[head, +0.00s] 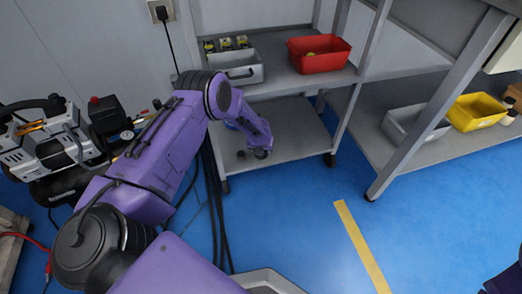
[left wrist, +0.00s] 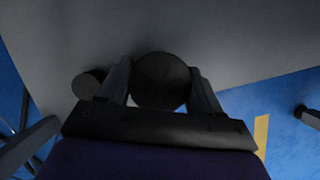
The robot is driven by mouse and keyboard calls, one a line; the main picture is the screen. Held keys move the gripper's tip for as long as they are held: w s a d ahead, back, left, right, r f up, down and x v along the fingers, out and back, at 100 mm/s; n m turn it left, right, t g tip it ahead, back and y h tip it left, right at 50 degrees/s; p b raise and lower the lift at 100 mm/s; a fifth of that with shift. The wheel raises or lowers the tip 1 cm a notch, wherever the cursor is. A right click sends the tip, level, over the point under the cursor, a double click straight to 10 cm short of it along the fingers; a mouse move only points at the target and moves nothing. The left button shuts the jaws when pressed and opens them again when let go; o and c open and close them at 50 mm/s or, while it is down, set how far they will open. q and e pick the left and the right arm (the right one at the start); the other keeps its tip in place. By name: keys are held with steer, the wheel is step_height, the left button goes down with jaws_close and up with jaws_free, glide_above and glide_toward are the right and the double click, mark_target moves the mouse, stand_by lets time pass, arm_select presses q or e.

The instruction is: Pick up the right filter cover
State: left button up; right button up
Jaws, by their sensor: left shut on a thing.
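The right filter cover (left wrist: 160,82), a dark round disc, sits between the two fingers of my left gripper (left wrist: 160,75) in the left wrist view. The fingers touch it on both sides, and the gripper is shut on it. A second, smaller-looking dark round piece (left wrist: 88,83) lies just left of the fingers, apart from the held cover. It also shows as a small dark piece on the lower shelf in the head view (head: 241,154). My left gripper (head: 262,153) is over this shelf in the head view; its fingers are small and hard to make out. My right gripper is not in view.
The grey lower shelf (head: 290,135) lies under the left gripper. Above it, the upper shelf holds a grey bin (head: 238,68) and a red bin (head: 319,55). A compressor (head: 55,140) stands left. A yellow bin (head: 477,111) is at right. The blue floor in front is open.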

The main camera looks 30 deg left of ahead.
arm_select(q)
step_height(320, 180, up, 3)
steer(key=shift+f+p, duration=0.15)
steer(key=shift+p, duration=0.35)
steer(key=s+r+p, duration=0.2)
steer(key=s+r, duration=0.2)
steer(key=s, duration=0.3)
steer(key=s+d+r+p, duration=0.1)
steer(key=s+r+p, duration=0.1)
steer(key=s+r, duration=0.3)
steer(key=shift+s, duration=0.95)
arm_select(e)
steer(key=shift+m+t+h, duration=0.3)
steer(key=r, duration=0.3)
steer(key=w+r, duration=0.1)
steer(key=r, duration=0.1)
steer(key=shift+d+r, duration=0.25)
arm_select(q)
steer(key=shift+s+d, duration=0.1)
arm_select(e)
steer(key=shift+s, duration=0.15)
